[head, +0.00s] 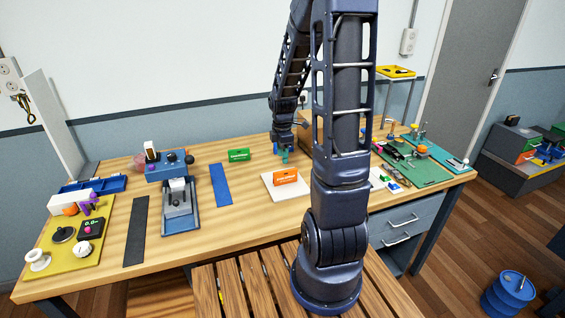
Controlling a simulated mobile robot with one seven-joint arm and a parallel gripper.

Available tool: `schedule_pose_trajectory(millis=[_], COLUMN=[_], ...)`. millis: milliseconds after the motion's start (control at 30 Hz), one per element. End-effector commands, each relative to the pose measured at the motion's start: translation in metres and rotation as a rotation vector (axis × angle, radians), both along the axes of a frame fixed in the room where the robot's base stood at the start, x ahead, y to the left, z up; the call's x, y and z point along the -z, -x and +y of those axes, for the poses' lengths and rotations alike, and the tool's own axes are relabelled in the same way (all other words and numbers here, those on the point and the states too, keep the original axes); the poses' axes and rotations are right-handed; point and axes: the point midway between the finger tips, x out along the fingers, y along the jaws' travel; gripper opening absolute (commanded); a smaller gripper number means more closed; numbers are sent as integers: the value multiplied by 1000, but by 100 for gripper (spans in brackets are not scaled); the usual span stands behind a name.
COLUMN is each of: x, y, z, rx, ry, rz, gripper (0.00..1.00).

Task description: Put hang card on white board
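A white board (280,196) lies flat near the middle of the table. An orange card (285,177) with small light lettering stands upright on it. A similar green card (239,155) stands on the bare wood to the left and farther back. The lettering on both is too small to read, so I cannot tell which is the hang card. My gripper (284,157) points down just behind the white board, right of the green card. Small teal parts show at its tip; I cannot tell whether they are its fingers or something held.
A blue strip (221,185) and a black strip (136,231) lie left of the board. A grey device (178,202) stands between them. A yellow board (53,255) with several parts is at far left. A green mat (416,157) with tools is at right. Wood around the green card is clear.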

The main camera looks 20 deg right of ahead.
Motion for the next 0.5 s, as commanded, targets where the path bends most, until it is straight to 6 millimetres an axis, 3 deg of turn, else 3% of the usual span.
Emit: schedule_pose_trajectory(millis=[267,500], x=[-22,-73], y=[4,29], z=[1,8], rx=[42,305], ry=[3,6], rz=[-15,-87], gripper=[40,40])
